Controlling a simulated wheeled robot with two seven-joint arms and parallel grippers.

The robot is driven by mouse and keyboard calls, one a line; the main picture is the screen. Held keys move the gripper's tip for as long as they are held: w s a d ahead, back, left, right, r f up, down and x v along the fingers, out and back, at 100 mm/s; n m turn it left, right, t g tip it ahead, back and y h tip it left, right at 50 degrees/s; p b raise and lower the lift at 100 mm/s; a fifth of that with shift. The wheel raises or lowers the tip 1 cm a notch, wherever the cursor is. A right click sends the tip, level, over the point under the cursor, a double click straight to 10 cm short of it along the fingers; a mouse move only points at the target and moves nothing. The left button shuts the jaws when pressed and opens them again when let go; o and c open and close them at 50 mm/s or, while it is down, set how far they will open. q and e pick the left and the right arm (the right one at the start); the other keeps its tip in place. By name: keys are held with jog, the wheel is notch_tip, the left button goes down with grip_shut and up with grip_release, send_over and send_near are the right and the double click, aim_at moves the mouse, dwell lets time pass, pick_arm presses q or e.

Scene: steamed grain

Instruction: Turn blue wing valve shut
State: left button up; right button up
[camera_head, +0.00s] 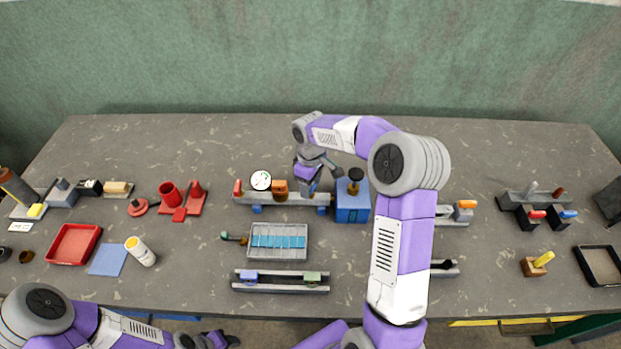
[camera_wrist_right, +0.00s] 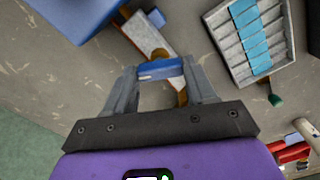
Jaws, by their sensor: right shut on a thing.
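The blue wing valve (camera_wrist_right: 160,69) shows in the right wrist view as a blue bar between the fingertips of my right gripper (camera_wrist_right: 161,75). The gripper is shut on it. A brass-coloured part (camera_wrist_right: 183,97) shows just beside it. In the head view my right gripper (camera_head: 310,188) reaches down onto the right part of the grey pipe fixture (camera_head: 262,197) and largely hides the valve. The angle of the wing against the pipe is hard to tell. My left gripper (camera_head: 222,341) is low at the bottom edge, away from the fixture; its jaws are unclear.
A round gauge (camera_head: 261,180) and an orange-brown block (camera_head: 280,187) stand left of my right gripper. A blue box (camera_head: 352,205) stands close on its right. A grey tray (camera_head: 278,242) with blue strips lies in front. Bare table lies behind the fixture.

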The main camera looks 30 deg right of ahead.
jog(key=n+p, duration=0.2)
jog(key=n, duration=0.3)
jog(key=shift+p, duration=0.3)
jog(key=shift+n, duration=0.4)
jog(key=o, duration=1)
jog(key=shift+o, duration=0.2)
notch_tip(320, 180, up, 8)
jog(key=shift+f+p, duration=0.2)
jog(key=shift+p, duration=0.3)
